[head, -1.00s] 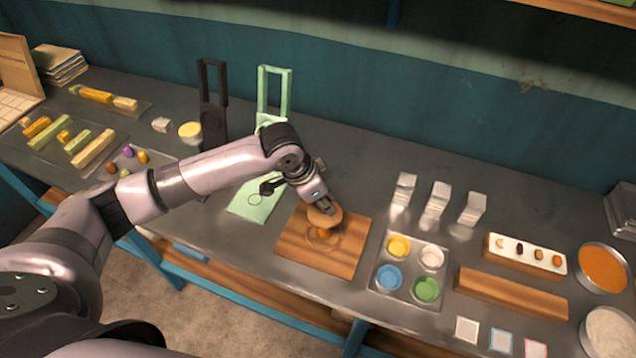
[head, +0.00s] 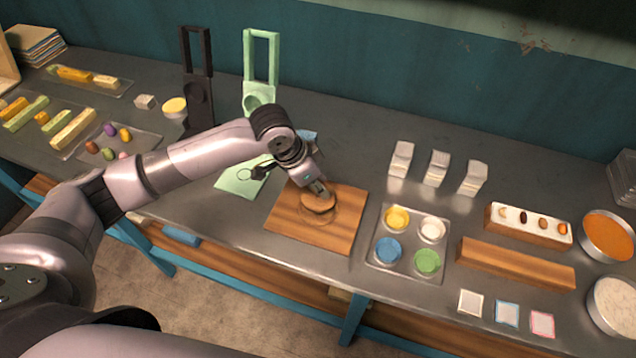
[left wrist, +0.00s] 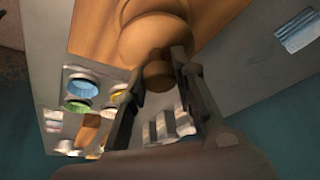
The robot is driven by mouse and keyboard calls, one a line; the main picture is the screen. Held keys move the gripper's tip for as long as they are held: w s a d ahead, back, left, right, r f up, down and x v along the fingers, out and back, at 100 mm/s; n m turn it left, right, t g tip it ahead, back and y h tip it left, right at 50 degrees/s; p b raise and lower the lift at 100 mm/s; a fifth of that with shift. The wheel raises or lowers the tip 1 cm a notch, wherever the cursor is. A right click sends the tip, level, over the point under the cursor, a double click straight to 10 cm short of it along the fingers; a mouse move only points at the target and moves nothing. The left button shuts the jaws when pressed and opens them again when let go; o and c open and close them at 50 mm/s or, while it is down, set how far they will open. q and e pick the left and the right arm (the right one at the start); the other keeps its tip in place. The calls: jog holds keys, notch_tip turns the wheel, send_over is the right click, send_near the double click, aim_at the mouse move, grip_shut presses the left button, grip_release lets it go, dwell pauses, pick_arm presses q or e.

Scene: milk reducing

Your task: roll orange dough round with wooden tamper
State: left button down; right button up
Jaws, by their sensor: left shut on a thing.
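My left gripper (head: 322,188) is shut on the wooden tamper (head: 317,204) above the wooden board (head: 343,235). In the left wrist view, the fingers (left wrist: 160,85) grip the tamper's round knob (left wrist: 157,74), with its wide disc (left wrist: 150,38) beyond it. The tamper is low over the board, inside a faint ring marked there. I cannot tell whether it presses on anything. No orange dough shows, and the spot under the tamper is hidden. My right gripper is not in view.
Right of the board is a tray (head: 409,273) with several coloured cups. White stacks (head: 436,168) stand behind it. A wooden block (head: 515,264) and an orange-filled round pan (head: 607,236) are further right. A black stand (head: 197,85) and green stand (head: 260,75) are behind my arm.

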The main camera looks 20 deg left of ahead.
pick_arm(q)
jog(key=shift+f, duration=0.35)
dwell(0.6)
dwell(0.3)
jog(key=shift+s+f+p, duration=0.15)
jog(key=shift+f+p, duration=0.15)
jog(key=shift+p, duration=0.15)
dwell(0.9)
jog(key=shift+s+d+p, duration=0.1)
jog(key=shift+s+p, duration=0.2)
jog(key=shift+p, duration=0.4)
jog(key=shift+s+d+r+p, duration=0.1)
jog(key=shift+d+p, duration=0.15)
jog(key=shift+p, duration=0.3)
jog(key=shift+w+d+r+p, duration=0.2)
jog(key=shift+w+d+p, duration=0.1)
jog(key=shift+p, duration=0.3)
